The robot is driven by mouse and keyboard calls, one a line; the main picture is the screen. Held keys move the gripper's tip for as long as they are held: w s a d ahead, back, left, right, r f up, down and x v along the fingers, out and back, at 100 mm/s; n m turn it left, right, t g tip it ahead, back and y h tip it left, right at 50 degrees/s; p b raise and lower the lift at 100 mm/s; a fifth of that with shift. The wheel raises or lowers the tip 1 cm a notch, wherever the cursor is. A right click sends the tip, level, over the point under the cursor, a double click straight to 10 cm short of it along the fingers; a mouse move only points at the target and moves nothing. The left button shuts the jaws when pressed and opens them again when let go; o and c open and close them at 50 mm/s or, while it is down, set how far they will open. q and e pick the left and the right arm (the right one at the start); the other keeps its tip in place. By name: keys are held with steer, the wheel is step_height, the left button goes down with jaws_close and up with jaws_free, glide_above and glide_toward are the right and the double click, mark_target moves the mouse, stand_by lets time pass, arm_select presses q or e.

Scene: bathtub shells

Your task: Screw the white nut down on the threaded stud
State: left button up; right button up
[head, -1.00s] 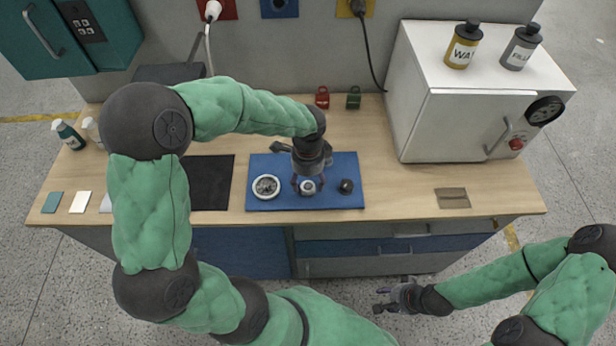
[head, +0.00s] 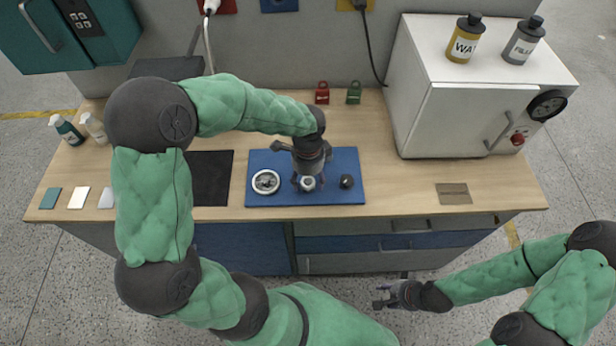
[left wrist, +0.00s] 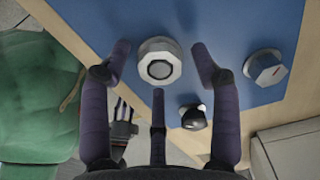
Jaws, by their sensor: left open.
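The white nut (head: 307,184) stands on the blue mat. In the left wrist view the white nut (left wrist: 160,50) is a faceted block with a dark ring and a grey round centre, seemingly the threaded stud's end inside it. How far down the nut sits cannot be told. My left gripper (head: 308,181) points down over the nut. Its fingers (left wrist: 160,68) are open on either side of it, with visible gaps, and a third finger lies below it in the picture. My right gripper (head: 383,298) hangs low in front of the bench; its jaw state is unclear.
On the blue mat (head: 335,197) are a round metal dish (head: 266,182) left and a dark knob (head: 347,182) right. A faceted grey piece (left wrist: 265,67) shows in the wrist view. A white cabinet (head: 430,110) stands right; bare wood surrounds the mat's right side.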

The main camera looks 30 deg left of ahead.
stand_by(0.7)
arm_select(q)
jaws_close()
steer(key=shift+m+p, duration=2.35)
steer(key=shift+m, duration=0.65)
steer(key=shift+m+p, duration=1.75)
steer(key=shift+m, duration=0.45)
steer(key=shift+m+p, duration=1.25)
steer(key=shift+m, duration=0.15)
